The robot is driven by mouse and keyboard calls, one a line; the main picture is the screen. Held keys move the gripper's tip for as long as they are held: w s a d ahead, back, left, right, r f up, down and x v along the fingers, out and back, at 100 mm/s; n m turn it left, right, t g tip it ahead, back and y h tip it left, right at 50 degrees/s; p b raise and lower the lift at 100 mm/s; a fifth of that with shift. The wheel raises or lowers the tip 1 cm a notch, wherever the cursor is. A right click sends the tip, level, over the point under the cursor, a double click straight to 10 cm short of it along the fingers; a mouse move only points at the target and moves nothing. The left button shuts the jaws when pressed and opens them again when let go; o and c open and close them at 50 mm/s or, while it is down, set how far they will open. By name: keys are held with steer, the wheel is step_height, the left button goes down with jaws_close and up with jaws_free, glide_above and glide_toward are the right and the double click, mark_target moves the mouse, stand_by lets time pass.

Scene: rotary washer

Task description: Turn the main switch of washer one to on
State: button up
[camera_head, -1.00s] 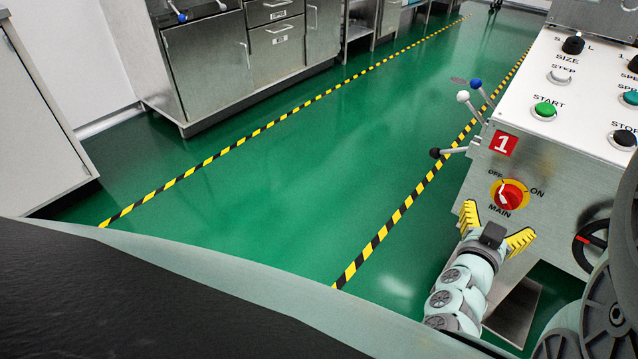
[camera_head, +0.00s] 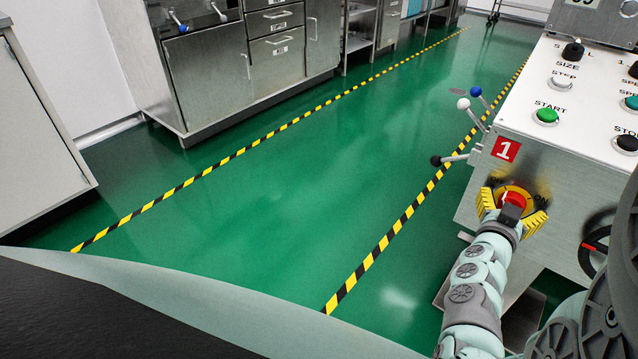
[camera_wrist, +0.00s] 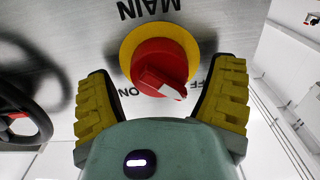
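The main switch is a red knob on a yellow disc on the front of washer one (camera_head: 575,185), which carries a red "1" label (camera_head: 506,150). In the wrist view the main switch (camera_wrist: 160,66) shows upside down, its white pointer toward the OFF lettering (camera_wrist: 212,78). My gripper (camera_head: 512,203) is at the front panel with its yellow fingers either side of the switch. In the wrist view my gripper (camera_wrist: 165,100) is open, with the knob between the fingers and visible gaps beside it.
A black handwheel (camera_head: 597,245) is right of the switch and also shows in the wrist view (camera_wrist: 25,112). Levers with ball ends (camera_head: 437,161) stick out left of the washer. Steel cabinets (camera_head: 215,75) stand across the clear green floor.

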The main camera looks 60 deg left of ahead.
steer(key=c, duration=1.1)
steer(key=m+b, duration=0.1)
steer(key=m, duration=0.1)
steer(key=m+b, duration=0.1)
steer(key=shift+d+f+m, duration=0.15)
steer(key=shift+m, duration=0.25)
steer(key=m+b, duration=0.3)
steer(key=m, duration=0.2)
steer(key=shift+f+b, duration=0.2)
steer(key=shift+b, duration=0.15)
steer(key=m+b, duration=0.2)
steer(key=m, duration=0.3)
steer(key=shift+d, duration=0.15)
steer(key=shift+m+b, duration=1)
steer(key=shift+m, duration=1.1)
